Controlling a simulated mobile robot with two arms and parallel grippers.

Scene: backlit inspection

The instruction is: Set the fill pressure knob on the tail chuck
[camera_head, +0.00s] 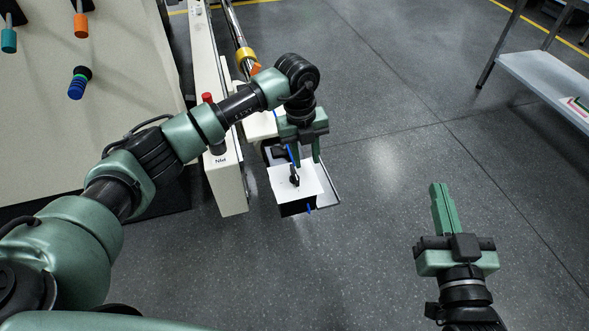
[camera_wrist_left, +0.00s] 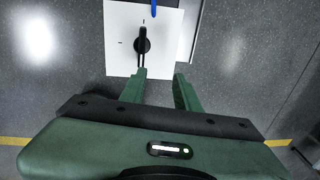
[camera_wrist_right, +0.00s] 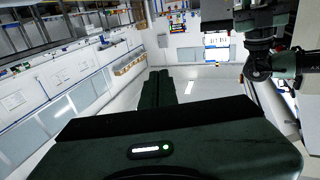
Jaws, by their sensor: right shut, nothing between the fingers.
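The black knob (camera_head: 295,178) sits on a square white plate (camera_head: 316,184) at the end of the tail chuck, in the middle of the head view. In the left wrist view the knob (camera_wrist_left: 142,46) has a lever-like bar and small dark marks on the plate (camera_wrist_left: 115,60) around it. My left gripper (camera_head: 306,158) is at the plate. Its fingers (camera_wrist_left: 161,75) are apart with nothing between them; the left finger's tip lines up with the knob's lower end, and I cannot tell whether they touch. My right gripper (camera_head: 441,188) is shut and empty over the floor at right.
A beige machine bed with a red knob (camera_head: 208,98) runs beside my left arm. A beige table (camera_head: 110,130) with coloured handles stands at left. A grey shelf unit (camera_head: 550,82) stands at upper right. The floor (camera_head: 390,150) between is clear.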

